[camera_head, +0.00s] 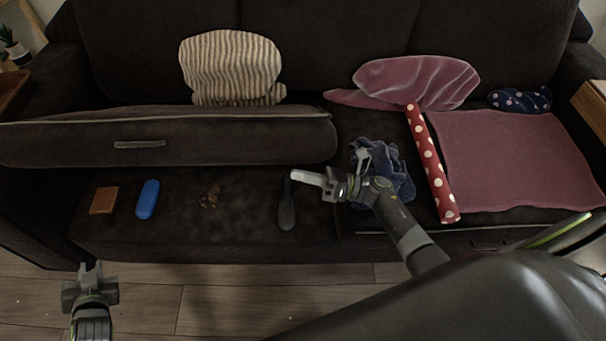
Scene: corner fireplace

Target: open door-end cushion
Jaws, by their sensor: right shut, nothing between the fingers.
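A dark brown seat cushion (240,135) with a light piping edge and a small grey handle (139,144) is at the left of the sofa. It stands tilted up toward the backrest, with the seat base (240,235) bare in front of it. The right seat cushion (385,216) lies flat. I cannot tell from the picture which is at the door end. My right gripper (306,178) is shut and empty, just in front of the raised cushion's right end. My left gripper (90,268) is low at the left, in front of the sofa; its jaw gap is unclear.
On the bare base lie a brown block (104,200), a blue case (147,199), crumbs (210,197) and a dark brush-like thing (286,208). A striped pillow (230,68) stands behind. Blue cloth (400,178), a red dotted roll (432,165) and a mauve blanket (510,160) cover the right cushion.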

